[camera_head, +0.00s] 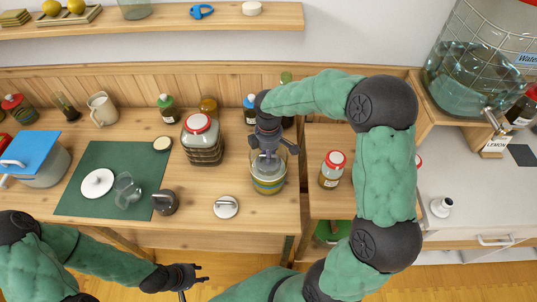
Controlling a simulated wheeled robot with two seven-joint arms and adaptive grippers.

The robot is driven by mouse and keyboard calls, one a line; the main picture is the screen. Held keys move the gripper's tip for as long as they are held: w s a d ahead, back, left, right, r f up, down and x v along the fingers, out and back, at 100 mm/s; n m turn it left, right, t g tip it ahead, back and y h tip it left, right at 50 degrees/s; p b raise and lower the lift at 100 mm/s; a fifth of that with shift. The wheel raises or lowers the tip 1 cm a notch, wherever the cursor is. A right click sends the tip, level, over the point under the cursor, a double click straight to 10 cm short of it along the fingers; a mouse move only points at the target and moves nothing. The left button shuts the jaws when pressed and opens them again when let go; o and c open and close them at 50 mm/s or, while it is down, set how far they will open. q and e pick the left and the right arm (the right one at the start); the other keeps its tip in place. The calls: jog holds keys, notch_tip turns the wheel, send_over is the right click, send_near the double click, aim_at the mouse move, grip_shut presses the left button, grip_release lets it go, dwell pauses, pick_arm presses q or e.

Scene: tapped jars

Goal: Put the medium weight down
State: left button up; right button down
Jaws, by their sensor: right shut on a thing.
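My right gripper (269,154) points down over the mouth of a glass jar with coloured bands (268,186), near the right end of the wooden counter. It is shut on a small greyish piece, which I take to be the medium weight; the fingers and jar rim mostly hide it. I cannot tell whether the piece touches the jar's contents. My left gripper (197,277) is open and empty in front of the counter's front edge, low in the picture.
A green mat (75,203) holds a white lid (97,183) and a clear glass (128,191). A dark jar (165,202), a round handled lid (226,207) and a large red-lidded jar (202,140) stand nearby. Another red-lidded jar (332,170) is right of my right gripper.

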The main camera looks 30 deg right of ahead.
jog(key=shift+f, duration=0.1)
jog(key=c, duration=1.1)
grip_release()
notch_tip(320, 180, up, 12)
jog(key=shift+r+p, duration=0.15)
jog(key=shift+p, duration=1.1)
